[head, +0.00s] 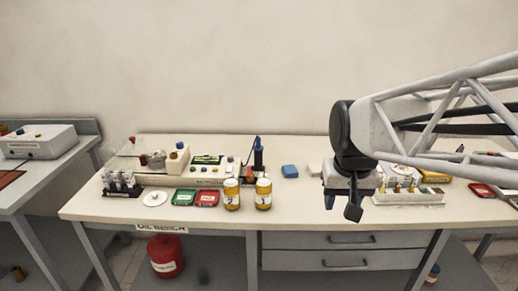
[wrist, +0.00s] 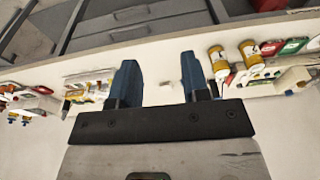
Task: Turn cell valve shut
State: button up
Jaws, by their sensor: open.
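The oil bench (head: 290,215) carries test equipment on its left part. There a cream box (head: 172,160) with a small yellow-and-blue knob (head: 179,146) stands beside a clear cell-like part with a metal body (head: 156,159). I cannot tell which small fitting is the cell valve. My gripper (head: 341,203) is open and empty, above the right half of the bench and well apart from that equipment. In the wrist view its two blue fingers (wrist: 160,82) are spread over the pale bench top, with nothing between them.
Two yellow bottles (head: 248,194), red and green trays (head: 206,198) and a white disc (head: 154,198) stand near the front left. A blue block (head: 289,171) lies mid-bench. A rack of small items (head: 408,195) is beside my gripper. The front middle of the bench is clear.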

jog(key=w+a, duration=0.4)
jog(key=w, duration=0.8)
jog(key=g, duration=0.2)
send_near(249, 172)
jog(key=shift+s+d+f, duration=0.15)
jog(key=shift+s+f, duration=0.2)
jog(key=shift+w+f, duration=0.15)
jog(key=shift+w, duration=0.05)
jog(key=shift+f, duration=0.15)
jog(key=shift+f, duration=3.75)
grip_shut()
